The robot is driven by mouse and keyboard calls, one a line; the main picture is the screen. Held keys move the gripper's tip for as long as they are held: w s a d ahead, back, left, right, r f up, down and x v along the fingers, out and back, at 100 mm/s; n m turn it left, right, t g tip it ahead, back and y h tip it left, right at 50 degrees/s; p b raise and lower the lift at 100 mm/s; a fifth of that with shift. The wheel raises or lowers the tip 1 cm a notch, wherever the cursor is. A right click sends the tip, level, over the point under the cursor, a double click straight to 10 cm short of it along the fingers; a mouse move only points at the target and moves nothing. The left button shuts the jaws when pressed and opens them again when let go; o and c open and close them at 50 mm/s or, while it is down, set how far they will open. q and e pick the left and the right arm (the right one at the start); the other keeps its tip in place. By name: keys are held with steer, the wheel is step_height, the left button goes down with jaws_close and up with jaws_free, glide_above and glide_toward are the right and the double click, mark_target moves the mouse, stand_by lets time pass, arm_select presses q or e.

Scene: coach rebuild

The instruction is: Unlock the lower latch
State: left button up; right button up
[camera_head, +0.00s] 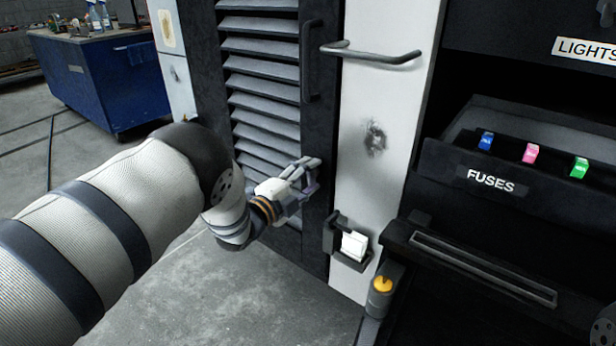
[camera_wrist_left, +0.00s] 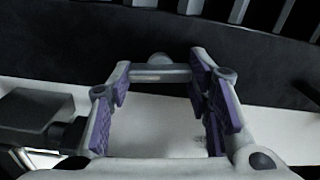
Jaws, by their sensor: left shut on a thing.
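The dark louvered door (camera_head: 265,90) stands closed in the head view. My left gripper (camera_head: 308,174) is at the lower right edge of this door. In the left wrist view my left gripper (camera_wrist_left: 162,88), with purple pads, has a short grey metal bar (camera_wrist_left: 160,73), which looks like the lower latch, between its fingertips. The bar lies level in that view, with a round knob (camera_wrist_left: 160,58) just behind it. The gripper is shut on this latch, with a gap between the fingers. In the head view the fingers hide the latch. My right gripper is not seen.
A metal handle (camera_head: 375,55) sticks out of the white panel (camera_head: 375,180). A dark holder with a white block (camera_head: 354,244) sits low on that panel. The fuse box (camera_head: 490,183) stands at the right. A blue workbench (camera_head: 110,85) is far left. Floor in front is clear.

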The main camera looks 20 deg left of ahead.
arm_select(q)
steer(key=shift+m, duration=0.7)
steer(key=o, duration=1.2)
steer(key=v, duration=1.2)
